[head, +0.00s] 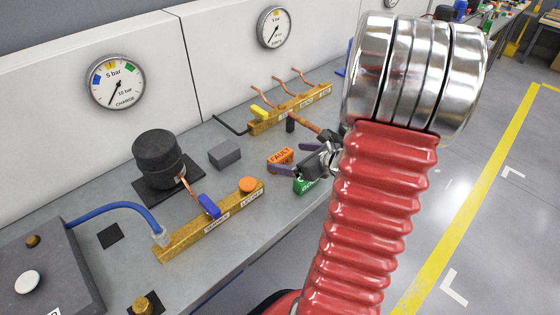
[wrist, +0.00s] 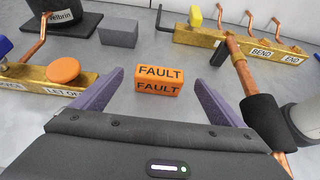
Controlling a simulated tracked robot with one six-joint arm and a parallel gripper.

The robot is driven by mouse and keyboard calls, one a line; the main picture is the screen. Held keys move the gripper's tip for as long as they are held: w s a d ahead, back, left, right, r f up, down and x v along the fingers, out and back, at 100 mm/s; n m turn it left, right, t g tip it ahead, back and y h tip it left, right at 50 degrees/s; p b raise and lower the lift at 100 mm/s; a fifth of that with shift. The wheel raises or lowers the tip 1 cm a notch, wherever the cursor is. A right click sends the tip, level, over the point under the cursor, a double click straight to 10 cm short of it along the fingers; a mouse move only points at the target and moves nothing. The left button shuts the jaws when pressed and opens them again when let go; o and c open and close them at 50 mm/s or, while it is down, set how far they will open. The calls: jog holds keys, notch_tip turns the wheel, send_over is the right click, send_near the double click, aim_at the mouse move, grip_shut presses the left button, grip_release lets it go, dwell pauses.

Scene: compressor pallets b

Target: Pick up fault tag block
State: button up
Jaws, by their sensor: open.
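The fault tag block is a small orange block (wrist: 159,79) marked FAULT on its top and front. It lies on the grey bench between and a little ahead of my gripper's fingers in the wrist view. In the head view the orange block (head: 280,158) is partly visible just beyond the fingers. My gripper (wrist: 158,86) is open, with two purple fingers, one to each side of the block, and nothing held. It also shows in the head view (head: 292,159), partly hidden behind my red arm sleeve.
A green block (head: 302,186) lies close to the gripper. A grey block (head: 225,155), a black cylinder (head: 158,158) and a brass bar (head: 210,220) with an orange knob stand to the left. Copper pipes rise from another brass bar (head: 290,108) behind. A copper pipe (wrist: 242,75) rises right of the fingers.

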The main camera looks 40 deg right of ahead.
aim_at(281, 155)
jog(key=shift+w+f, duration=0.15)
jog(key=shift+w, duration=0.1)
jog(key=shift+x, duration=2.6)
jog(key=shift+c, duration=0.7)
jog(key=c, duration=1)
jog(key=shift+r, duration=5)
